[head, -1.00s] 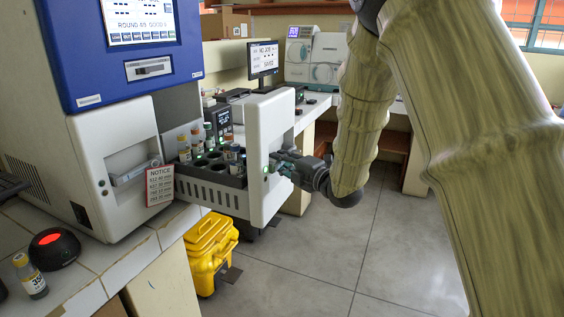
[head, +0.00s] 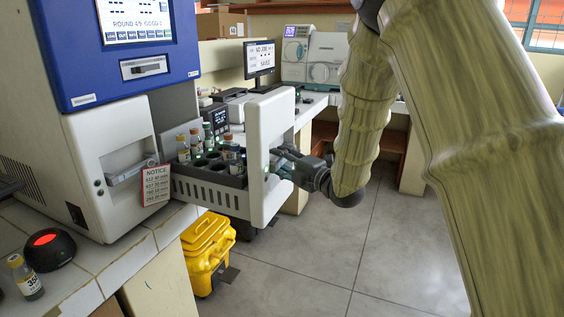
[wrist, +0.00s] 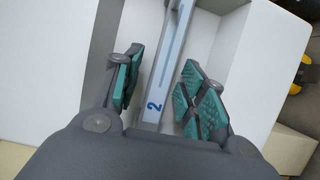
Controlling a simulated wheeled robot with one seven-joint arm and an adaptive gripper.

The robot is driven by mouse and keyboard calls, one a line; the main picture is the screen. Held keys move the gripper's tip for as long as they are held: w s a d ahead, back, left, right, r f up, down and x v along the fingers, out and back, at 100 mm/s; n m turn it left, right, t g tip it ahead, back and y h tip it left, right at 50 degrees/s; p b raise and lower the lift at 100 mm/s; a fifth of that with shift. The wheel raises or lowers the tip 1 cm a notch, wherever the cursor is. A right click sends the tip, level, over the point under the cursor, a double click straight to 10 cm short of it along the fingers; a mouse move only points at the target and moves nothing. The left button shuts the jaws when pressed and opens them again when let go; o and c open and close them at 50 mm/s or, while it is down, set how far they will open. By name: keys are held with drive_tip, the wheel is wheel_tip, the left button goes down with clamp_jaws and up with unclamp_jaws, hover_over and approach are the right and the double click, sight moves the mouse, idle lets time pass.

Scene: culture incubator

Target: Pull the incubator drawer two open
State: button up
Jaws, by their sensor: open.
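The incubator (head: 105,165) is a white and blue cabinet at the left in the head view. One drawer stands pulled out, with a white front (head: 262,130) and a dark rack (head: 205,187) holding several vials behind it. The other drawer front, with a grey handle, sits flush in the cabinet. My gripper (head: 285,163) is at the pulled-out drawer's front. In the wrist view, my gripper (wrist: 158,90) is open, its green pads on either side of the drawer handle (wrist: 172,60), which is marked 2. There are gaps between pads and handle.
A yellow bin (head: 208,250) stands on the floor below the drawer. A notice card (head: 156,184) is beside the rack. A black dome with a red light (head: 46,248) and a vial (head: 25,277) stand on the left counter. The floor at right is clear.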

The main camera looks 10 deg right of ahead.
drive_tip(key=v, duration=1.2)
drive_tip(key=s+d+f+m+g+h+p, duration=0.1)
drive_tip(key=s+f+m+g+h, duration=0.25)
drive_tip(key=f, duration=0.75)
drive_tip(key=s+d+f+m+h+p, duration=0.2)
drive_tip(key=s+f+m, duration=0.35)
drive_tip(key=f, duration=0.55)
drive_tip(key=s+d+f+m+g+h+p, duration=0.15)
drive_tip(key=s+f+m, duration=0.35)
drive_tip(key=f, duration=0.5)
drive_tip(key=s+f+m+g+h, duration=0.1)
drive_tip(key=s+f+m+g, duration=0.2)
drive_tip(key=s, duration=0.7)
drive_tip(key=s+f+m+g+h+p, duration=0.1)
drive_tip(key=s+f+m+g, duration=0.2)
drive_tip(key=s+f, duration=0.4)
drive_tip(key=s+f+m+g+h+p, duration=0.1)
drive_tip(key=s+f+m+g, duration=0.2)
drive_tip(key=s, duration=1.1)
wheel_tip(320, 180, down, 2)
drive_tip(key=m, duration=0.2)
drive_tip(key=shift+d+f+m+g, duration=0.2)
drive_tip(key=shift+f+m+g, duration=0.05)
drive_tip(key=shift+m+g, duration=0.05)
